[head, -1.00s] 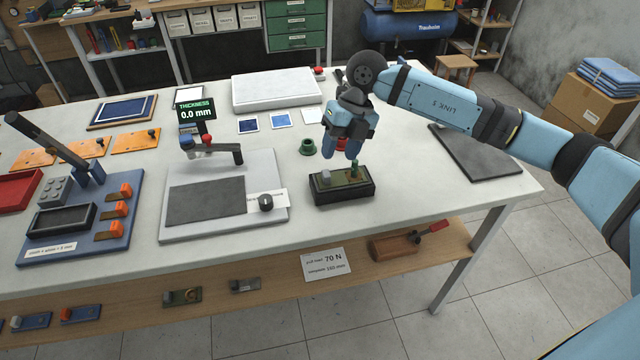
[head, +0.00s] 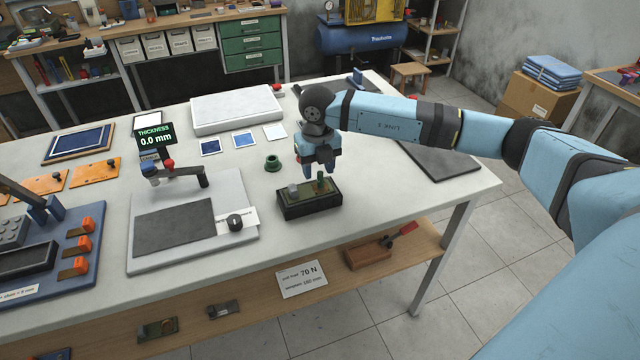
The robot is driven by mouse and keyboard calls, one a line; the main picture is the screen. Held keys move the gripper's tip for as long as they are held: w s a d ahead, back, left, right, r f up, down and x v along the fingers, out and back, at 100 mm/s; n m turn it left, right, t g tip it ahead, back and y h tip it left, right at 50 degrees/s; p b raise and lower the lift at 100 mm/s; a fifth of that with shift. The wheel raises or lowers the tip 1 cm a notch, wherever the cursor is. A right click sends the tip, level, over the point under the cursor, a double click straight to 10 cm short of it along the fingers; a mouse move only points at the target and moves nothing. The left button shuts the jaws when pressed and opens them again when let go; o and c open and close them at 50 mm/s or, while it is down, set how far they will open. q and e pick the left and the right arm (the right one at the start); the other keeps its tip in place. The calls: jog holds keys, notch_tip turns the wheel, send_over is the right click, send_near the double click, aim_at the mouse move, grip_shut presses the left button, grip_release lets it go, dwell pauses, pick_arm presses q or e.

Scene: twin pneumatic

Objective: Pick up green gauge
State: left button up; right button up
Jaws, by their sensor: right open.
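A green ring (head: 273,163), which looks like the green gauge, rests on the white table behind a black block. The black block (head: 308,204) holds a grey cylinder (head: 293,190) and a slim green upright piece (head: 321,182). My right gripper (head: 319,171) points down above the block's rear, to the right of the green ring and apart from it. It is open, its fingers close behind or above the green upright piece; exact contact cannot be told. A small red part (head: 298,158) shows beside it, mostly hidden. My left gripper is out of view.
A thickness gauge stand (head: 150,240) with a display is to the left. A white flat case (head: 235,110) and several blue cards lie behind. A dark mat (head: 440,160) lies right, beneath my arm. The front right tabletop is clear.

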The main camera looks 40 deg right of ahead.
aim_at(320, 185)
jog(key=f, duration=0.4)
jog(key=shift+s+d+f, duration=0.1)
jog(key=shift+s+d, duration=0.05)
jog(key=shift+d, duration=0.1)
grip_shut()
